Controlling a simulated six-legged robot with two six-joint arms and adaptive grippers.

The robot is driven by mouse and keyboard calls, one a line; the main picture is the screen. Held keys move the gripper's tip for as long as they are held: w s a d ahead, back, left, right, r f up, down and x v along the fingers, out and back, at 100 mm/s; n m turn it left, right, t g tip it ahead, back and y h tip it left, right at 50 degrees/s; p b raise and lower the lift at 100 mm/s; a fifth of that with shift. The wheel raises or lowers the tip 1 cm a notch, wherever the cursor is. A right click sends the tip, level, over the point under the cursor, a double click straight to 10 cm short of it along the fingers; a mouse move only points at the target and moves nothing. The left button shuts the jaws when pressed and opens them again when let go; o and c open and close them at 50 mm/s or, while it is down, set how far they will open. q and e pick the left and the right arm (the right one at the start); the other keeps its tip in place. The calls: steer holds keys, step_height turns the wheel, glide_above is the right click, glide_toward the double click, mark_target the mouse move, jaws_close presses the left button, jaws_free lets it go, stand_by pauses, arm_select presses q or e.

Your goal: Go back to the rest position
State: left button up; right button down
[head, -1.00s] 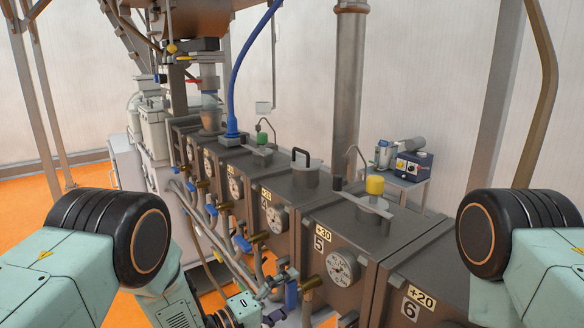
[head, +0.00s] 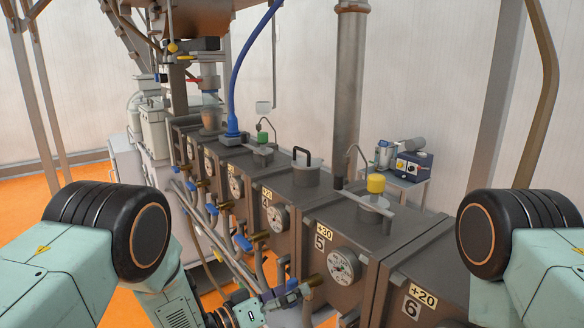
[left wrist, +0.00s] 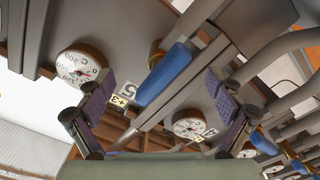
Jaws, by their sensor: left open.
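My left gripper (head: 287,296) is low in the middle of the head view, in front of the machine's side near section 5. In the left wrist view its two purple-padded fingers (left wrist: 163,98) stand wide apart, open and empty. A blue valve handle (left wrist: 166,74) shows between the fingers in that view. I cannot tell how far it is from them. In the head view the gripper partly covers the valve there. My right arm shows at the right edge of the head view, but its gripper is out of view.
The grey screw barrel (head: 330,205) runs from back left to front right, with dial gauges (head: 343,266), pipes and blue-handled valves (head: 243,243) along its near side. A small table (head: 405,182) with a blue device is behind.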

arm_select(q)
steer(key=m, duration=0.3)
steer(key=shift+d, duration=0.1)
steer(key=shift+s+m, duration=0.1)
steer(key=shift+m, duration=2.2)
